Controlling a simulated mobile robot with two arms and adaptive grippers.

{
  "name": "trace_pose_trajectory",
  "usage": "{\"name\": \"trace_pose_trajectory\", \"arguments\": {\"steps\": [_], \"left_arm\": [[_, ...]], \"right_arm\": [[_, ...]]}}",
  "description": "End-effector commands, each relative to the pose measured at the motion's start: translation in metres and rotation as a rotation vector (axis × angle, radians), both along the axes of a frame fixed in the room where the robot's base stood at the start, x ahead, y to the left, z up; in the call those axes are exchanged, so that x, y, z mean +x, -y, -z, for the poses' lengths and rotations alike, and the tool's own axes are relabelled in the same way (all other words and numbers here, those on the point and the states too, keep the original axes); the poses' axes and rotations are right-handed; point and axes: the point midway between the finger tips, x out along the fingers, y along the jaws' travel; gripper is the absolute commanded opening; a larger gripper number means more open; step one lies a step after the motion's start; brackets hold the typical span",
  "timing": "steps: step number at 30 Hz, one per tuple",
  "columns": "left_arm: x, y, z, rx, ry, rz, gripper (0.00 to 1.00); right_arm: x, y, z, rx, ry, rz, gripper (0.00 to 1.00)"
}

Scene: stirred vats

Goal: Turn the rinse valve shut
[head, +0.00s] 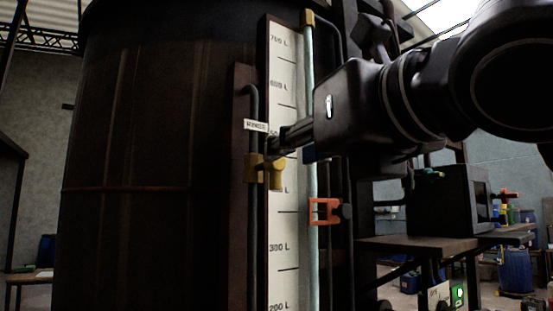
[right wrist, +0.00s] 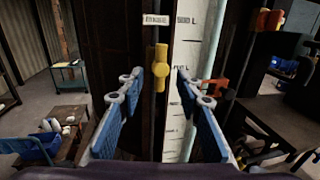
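The rinse valve (head: 253,167) is a yellow fitting on a thin dark upright pipe beside the vat's level scale, below a small white label (head: 255,125). Its yellow handle (head: 276,175) stands upright, along the pipe. In the right wrist view the valve (right wrist: 160,70) is ahead of the fingers, near the middle of the gap. My right gripper (head: 288,138) reaches in from the right, near the top of the valve. The wrist view shows its blue-padded fingers (right wrist: 157,88) spread apart with nothing gripped; I cannot tell whether they touch the valve. My left gripper is not in view.
The large dark vat (head: 150,150) fills the left. The white scale (head: 286,230) with a pale tube (head: 310,180) and an orange clamp (head: 323,211) stands just right of the valve. A dark bench (head: 430,243) with a box on it is farther right.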

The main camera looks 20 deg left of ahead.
Motion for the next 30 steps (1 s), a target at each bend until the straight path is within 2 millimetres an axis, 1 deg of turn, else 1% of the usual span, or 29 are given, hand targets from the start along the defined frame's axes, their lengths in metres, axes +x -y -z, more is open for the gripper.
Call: {"name": "trace_pose_trajectory", "arguments": {"steps": [1,6,12,16,24,26,30], "left_arm": [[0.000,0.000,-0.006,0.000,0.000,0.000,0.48],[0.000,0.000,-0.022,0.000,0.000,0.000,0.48],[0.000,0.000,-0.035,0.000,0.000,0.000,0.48],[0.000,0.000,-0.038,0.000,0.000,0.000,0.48],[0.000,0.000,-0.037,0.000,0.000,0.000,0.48],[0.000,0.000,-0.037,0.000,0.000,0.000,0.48],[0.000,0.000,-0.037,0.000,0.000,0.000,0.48]], "right_arm": [[0.005,-0.004,-0.002,-0.002,-0.004,0.000,0.33],[0.026,-0.023,-0.003,-0.002,-0.007,-0.003,0.33],[0.047,-0.041,-0.002,-0.001,-0.006,-0.004,0.33],[0.052,-0.047,0.000,0.000,-0.004,-0.006,0.33],[0.054,-0.048,0.001,-0.001,-0.002,-0.006,0.33],[0.054,-0.048,0.001,-0.001,-0.002,-0.006,0.27],[0.054,-0.048,0.001,-0.001,-0.002,-0.006,0.12]]}}
